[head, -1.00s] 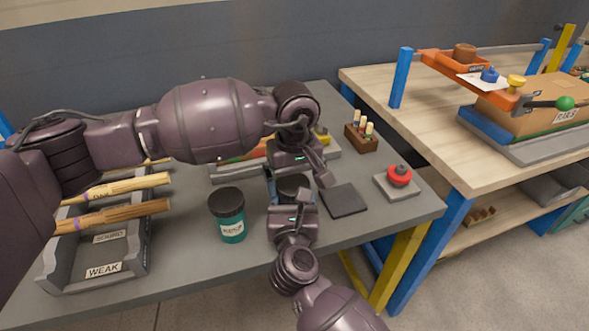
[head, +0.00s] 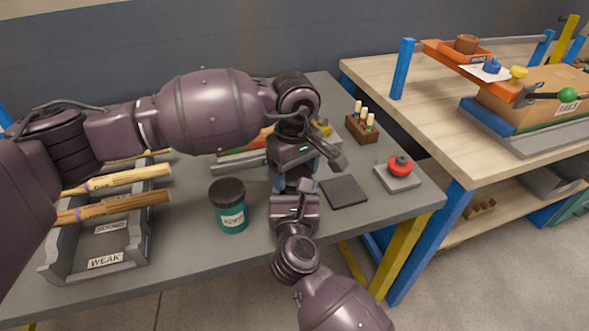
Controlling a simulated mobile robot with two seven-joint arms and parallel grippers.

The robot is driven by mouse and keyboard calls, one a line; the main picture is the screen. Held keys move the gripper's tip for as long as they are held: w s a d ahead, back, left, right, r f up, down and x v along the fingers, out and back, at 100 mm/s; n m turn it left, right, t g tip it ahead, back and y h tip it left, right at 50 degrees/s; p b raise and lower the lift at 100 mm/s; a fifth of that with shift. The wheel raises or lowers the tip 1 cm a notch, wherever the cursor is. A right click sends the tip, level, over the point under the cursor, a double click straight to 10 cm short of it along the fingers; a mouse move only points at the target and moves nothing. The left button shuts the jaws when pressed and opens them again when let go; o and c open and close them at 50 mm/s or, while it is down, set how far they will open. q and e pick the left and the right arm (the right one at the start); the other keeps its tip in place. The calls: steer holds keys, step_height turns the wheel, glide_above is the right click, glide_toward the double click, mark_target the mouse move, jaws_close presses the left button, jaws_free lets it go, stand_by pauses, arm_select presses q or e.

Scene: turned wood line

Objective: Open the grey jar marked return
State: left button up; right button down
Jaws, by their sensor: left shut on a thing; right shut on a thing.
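The grey jar (head: 277,181) stands near the front of the grey bench. It is mostly hidden between my two grippers, and only blue-grey bits of its side show; its label is out of sight. My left gripper (head: 302,168) comes down from above and is shut at the jar's top, apparently on the lid, which it covers. My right gripper (head: 296,192) reaches in from the front and is shut on the jar's body. A teal jar (head: 231,217) with a dark lid and a white label stands upright to the left, apart from both grippers.
A dark square pad (head: 344,191) and a red button on a grey base (head: 399,175) lie to the right. A wooden block with upright pegs (head: 362,127) stands behind. A grey tray marked WEAK (head: 104,263) with wooden spindles is at left.

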arm_select(q)
steer(key=n, duration=0.3)
steer(key=shift+w+d+r, duration=0.1)
steer(key=shift+d+r, duration=0.05)
steer(key=shift+d, duration=0.05)
steer(key=o, duration=0.9)
steer(key=shift+o, duration=0.6)
steer(key=shift+s, duration=0.2)
